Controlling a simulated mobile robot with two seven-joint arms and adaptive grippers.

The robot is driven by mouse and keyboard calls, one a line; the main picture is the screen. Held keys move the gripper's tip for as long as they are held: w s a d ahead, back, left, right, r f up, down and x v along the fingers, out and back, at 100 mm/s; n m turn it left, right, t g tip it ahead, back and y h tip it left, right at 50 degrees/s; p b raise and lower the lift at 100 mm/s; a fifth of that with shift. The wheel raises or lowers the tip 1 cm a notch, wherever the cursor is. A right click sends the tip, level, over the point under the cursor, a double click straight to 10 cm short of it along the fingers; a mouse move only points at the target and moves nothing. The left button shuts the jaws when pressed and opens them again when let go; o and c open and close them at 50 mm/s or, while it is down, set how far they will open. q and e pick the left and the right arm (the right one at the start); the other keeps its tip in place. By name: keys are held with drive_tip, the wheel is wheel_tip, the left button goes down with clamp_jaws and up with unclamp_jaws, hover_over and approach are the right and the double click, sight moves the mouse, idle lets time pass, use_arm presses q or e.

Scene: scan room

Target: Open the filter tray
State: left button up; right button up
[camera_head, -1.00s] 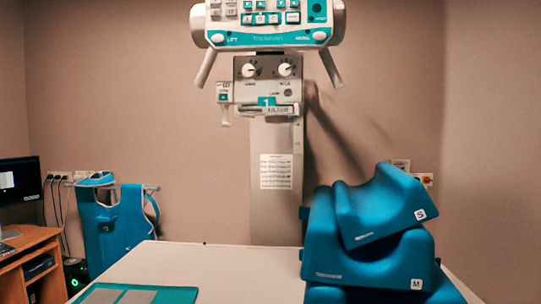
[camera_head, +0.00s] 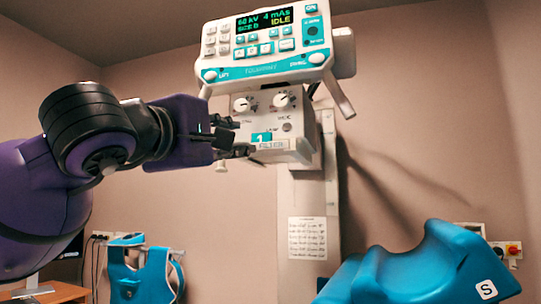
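The filter tray (camera_head: 272,146) shows as a strip marked FILTER along the bottom front of the pale collimator box (camera_head: 291,122), with a teal tag marked 1 above it. It looks closed, with its front close to the box. My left gripper (camera_head: 241,137) reaches in from the left, its dark fingers spread apart one above the other. The fingertips are just left of the tray and box; I cannot tell whether they touch. Nothing shows between them. The gripper hides part of the box's left side. My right gripper is not in view.
The control panel (camera_head: 268,48) with two downward handles hangs just above the box; its display reads IDLE. The column (camera_head: 308,205) stands behind. A blue apron (camera_head: 140,275) hangs at the lower left.

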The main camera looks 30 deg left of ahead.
sight(235, 144)
use_arm(q)
drive_tip(key=w+a+p, duration=0.1)
drive_tip(key=w, duration=0.1)
drive_tip(key=w+a+y+p, duration=0.1)
drive_tip(key=w+a, duration=0.1)
drive_tip(key=w+a+r+y+p, duration=0.1)
drive_tip(key=w+a, duration=0.1)
drive_tip(key=shift+w+n+g, duration=0.2)
drive_tip(key=shift+n+g, duration=0.1)
drive_tip(key=shift+n, duration=0.1)
drive_tip(key=shift+w+f, duration=0.1)
drive_tip(key=shift+w, duration=0.1)
clamp_jaws()
